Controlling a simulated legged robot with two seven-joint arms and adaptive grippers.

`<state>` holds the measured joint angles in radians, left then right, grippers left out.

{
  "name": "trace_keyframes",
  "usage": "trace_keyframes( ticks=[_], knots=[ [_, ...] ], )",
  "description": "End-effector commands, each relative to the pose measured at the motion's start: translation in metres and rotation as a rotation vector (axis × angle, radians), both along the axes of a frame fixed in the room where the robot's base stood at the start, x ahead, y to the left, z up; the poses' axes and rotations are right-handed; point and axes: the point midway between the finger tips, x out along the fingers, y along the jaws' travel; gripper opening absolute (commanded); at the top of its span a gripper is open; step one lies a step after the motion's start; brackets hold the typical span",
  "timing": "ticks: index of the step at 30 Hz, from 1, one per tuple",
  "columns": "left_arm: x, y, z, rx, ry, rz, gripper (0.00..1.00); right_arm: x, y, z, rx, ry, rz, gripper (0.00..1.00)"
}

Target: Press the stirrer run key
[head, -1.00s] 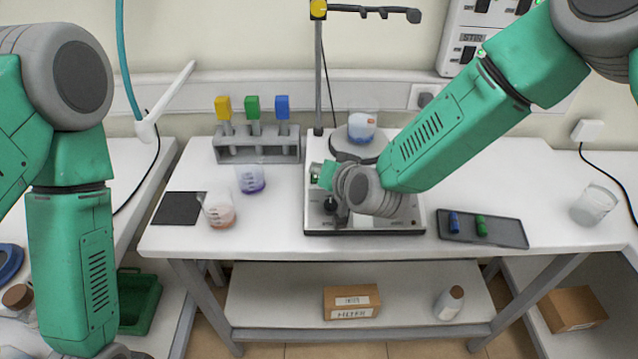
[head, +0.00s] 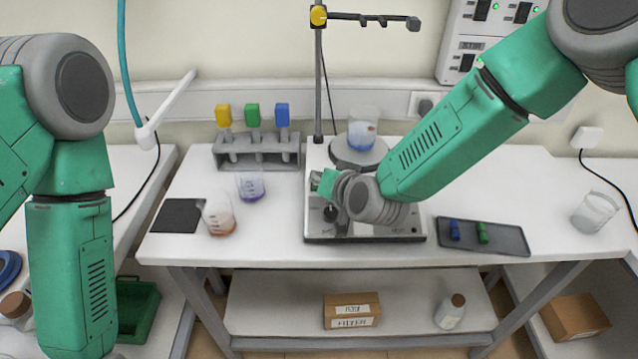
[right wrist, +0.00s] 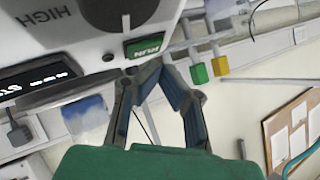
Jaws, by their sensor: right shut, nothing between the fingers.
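The stirrer (head: 405,232) stands on the white table in the head view, with a beaker (head: 362,130) of blue liquid on its round plate (head: 350,155). My right wrist covers much of its front panel. In the right wrist view the green RUN key (right wrist: 146,46) shows on the panel, beside a knob (right wrist: 112,8) and a dark display (right wrist: 38,78). My right gripper (right wrist: 155,64) is shut and empty, its fingertips close to the RUN key's edge; I cannot tell whether they touch it. My left gripper is out of view; only the left arm shows.
A rack with coloured-top holders (head: 257,160), two small beakers (head: 250,186) and a dark pad (head: 178,215) lie left of the stirrer. A dark tray (head: 500,240) with blue and green pieces lies right. A stand (head: 318,80) rises behind.

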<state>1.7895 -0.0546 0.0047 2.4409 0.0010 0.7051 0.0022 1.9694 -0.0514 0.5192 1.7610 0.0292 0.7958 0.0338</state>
Motion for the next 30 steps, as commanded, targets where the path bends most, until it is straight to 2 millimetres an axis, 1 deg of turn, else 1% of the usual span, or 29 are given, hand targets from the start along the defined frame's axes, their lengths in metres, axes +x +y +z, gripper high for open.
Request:
trace_keyframes(
  ticks=[14, 21, 30],
  knots=[
    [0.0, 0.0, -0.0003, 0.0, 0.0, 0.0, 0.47, 0.0, 0.0, -0.0002, 0.0, 0.0, 0.0, 0.0],
    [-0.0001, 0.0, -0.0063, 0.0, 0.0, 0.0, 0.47, 0.0016, -0.001, -0.0072, 0.0, 0.0, 0.0, 0.0],
    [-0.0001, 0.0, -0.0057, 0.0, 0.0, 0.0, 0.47, 0.0017, -0.001, -0.0064, 0.0, 0.0, 0.0, 0.0]
  ],
)
